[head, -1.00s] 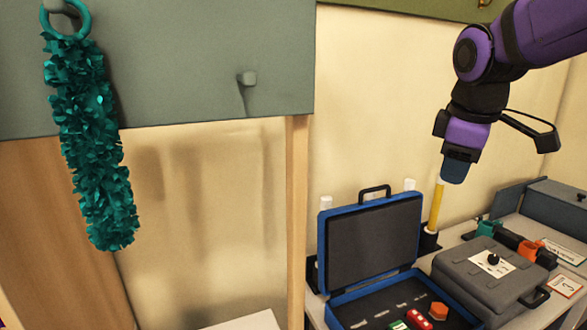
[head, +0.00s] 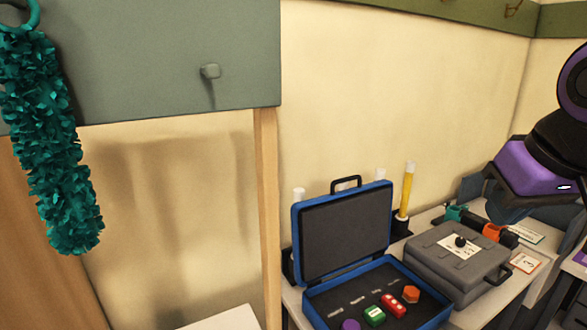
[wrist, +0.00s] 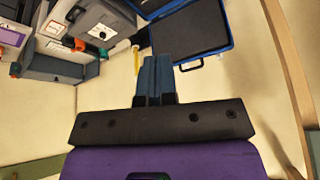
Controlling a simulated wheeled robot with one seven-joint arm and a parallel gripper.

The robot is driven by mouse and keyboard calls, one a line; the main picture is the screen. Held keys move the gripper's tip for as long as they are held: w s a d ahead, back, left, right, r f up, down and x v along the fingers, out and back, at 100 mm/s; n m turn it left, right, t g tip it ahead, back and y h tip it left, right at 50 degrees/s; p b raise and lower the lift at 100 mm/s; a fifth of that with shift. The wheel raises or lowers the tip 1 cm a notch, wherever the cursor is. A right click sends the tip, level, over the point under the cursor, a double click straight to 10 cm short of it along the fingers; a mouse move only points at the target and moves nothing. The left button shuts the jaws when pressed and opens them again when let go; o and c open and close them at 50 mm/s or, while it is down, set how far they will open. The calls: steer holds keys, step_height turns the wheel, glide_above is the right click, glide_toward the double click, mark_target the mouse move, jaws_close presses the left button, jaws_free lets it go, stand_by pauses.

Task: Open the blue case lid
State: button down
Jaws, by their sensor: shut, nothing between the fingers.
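The blue case (head: 345,232) stands on the white table with its lid (head: 343,240) raised upright, the dark grey lining facing out. Its black carry handle sticks up from the lid's top edge. The base lies open and holds a green block, a red block, an orange hexagonal piece and a purple round piece. My gripper is partly in the head view at the right, well clear of the case. In the wrist view my gripper (wrist: 155,78) has its blue fingers together and empty. The raised lid (wrist: 190,28) also shows there, beyond the fingertips.
A closed grey case (head: 455,262) with a dark knob sits right of the blue case. A yellow tube (head: 406,190) stands behind it. Teal and orange clamps (head: 480,225) lie further right. A teal garland (head: 50,150) hangs from the grey panel at left.

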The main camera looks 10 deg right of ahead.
steer(key=w+a+r+m+g, duration=0.2)
steer(key=w+r, duration=0.4)
steer(key=w, duration=0.6)
steer(key=m+g+h, duration=0.3)
steer(key=m+g, duration=0.2)
steer(key=m, duration=0.3)
glide_above(330, 194)
steer(key=w+a, duration=0.1)
steer(key=f, duration=2)
steer(key=shift+w+a, duration=0.15)
steer(key=shift+a, duration=0.05)
steer(key=shift+n, duration=0.3)
